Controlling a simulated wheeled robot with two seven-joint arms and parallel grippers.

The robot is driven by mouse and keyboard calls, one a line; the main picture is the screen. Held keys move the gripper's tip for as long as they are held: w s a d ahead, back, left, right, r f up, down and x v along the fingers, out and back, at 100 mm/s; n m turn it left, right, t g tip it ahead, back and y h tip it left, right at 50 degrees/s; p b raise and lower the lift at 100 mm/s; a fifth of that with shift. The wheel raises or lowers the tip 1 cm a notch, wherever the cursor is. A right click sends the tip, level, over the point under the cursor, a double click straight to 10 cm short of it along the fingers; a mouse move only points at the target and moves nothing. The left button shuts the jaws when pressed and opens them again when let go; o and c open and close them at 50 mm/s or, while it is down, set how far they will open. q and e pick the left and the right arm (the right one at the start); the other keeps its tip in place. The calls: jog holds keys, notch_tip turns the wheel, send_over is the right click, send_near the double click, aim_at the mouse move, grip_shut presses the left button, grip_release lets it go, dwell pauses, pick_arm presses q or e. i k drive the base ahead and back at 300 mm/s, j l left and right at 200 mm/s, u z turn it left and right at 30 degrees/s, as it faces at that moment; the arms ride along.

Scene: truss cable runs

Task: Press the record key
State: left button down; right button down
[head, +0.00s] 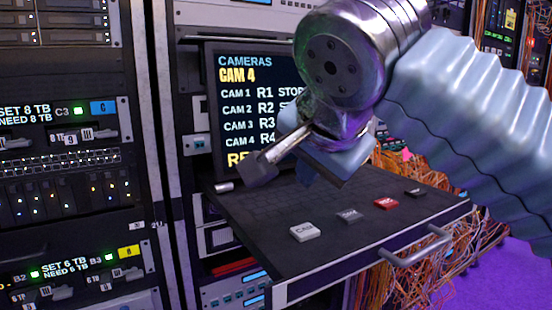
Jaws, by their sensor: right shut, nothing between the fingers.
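A row of keys stands on the dark pull-out tray (365,235): a white key marked CAM (304,232), a dark grey key (349,215), a red key (386,203) and a black key (415,192). The lettering on the red key is too small to read. My right gripper (262,168) is shut and empty above the tray's back left part, up and left of the keys and apart from them. The screen (232,95) behind reads CAMERAS, CAM 4 and lists CAM 1 to CAM 4. My right arm hides its right part. My left gripper is not in view.
A metal handle (416,246) runs along the tray's front edge. Rack units with lights (70,190) fill the left side. Loose orange cables (440,270) hang behind and below the tray at the right. The space above the keys is mostly clear.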

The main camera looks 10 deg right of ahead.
aim_at(385, 205)
jog(key=k+j, duration=0.1)
jog(key=k, duration=0.9)
